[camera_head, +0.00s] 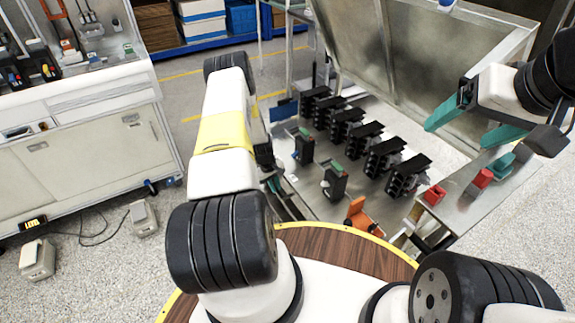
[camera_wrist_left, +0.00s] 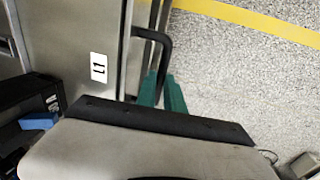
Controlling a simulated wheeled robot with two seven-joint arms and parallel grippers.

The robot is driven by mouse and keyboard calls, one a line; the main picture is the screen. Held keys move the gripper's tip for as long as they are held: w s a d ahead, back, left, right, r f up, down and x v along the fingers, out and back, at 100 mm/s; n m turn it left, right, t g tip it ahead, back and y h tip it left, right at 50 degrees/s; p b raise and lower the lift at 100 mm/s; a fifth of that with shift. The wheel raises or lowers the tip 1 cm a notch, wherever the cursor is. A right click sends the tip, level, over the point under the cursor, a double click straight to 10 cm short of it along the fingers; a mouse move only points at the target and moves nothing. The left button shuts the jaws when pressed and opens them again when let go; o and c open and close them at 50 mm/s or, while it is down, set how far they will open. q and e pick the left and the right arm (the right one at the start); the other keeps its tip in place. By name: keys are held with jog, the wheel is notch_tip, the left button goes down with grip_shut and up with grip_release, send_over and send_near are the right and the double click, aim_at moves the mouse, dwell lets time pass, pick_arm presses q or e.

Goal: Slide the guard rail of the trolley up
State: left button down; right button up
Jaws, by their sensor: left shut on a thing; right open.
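The metal trolley (camera_head: 315,205) stands in front of me with rows of black breakers (camera_head: 347,128) on its top. In the left wrist view its side (camera_wrist_left: 102,32) carries a white L1 label (camera_wrist_left: 98,67). A black bent bar (camera_wrist_left: 165,45) projects from this side, and I take it as part of the guard rail. My left gripper (camera_wrist_left: 162,92) is shut on the black bar, its green fingers close together. My right gripper (camera_head: 458,135) is open and empty above the trolley's right part.
A large tilted metal panel (camera_head: 430,50) rises behind the breakers. Red blocks (camera_head: 434,195) and an orange part (camera_head: 362,216) lie at the trolley's right and near edges. A white workbench (camera_head: 90,130) stands left, with speckled floor between.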

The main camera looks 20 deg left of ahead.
pick_arm(q)
notch_tip(320, 180, up, 6)
jog(key=shift+f, duration=0.1)
jog(key=c, duration=1.5)
grip_release()
jog(key=shift+o, duration=0.2)
notch_tip(320, 180, up, 8)
jog(key=s, duration=0.1)
jog(key=shift+a+f, duration=0.2)
jog(key=shift+a, duration=0.25)
jog(key=shift+r, duration=0.1)
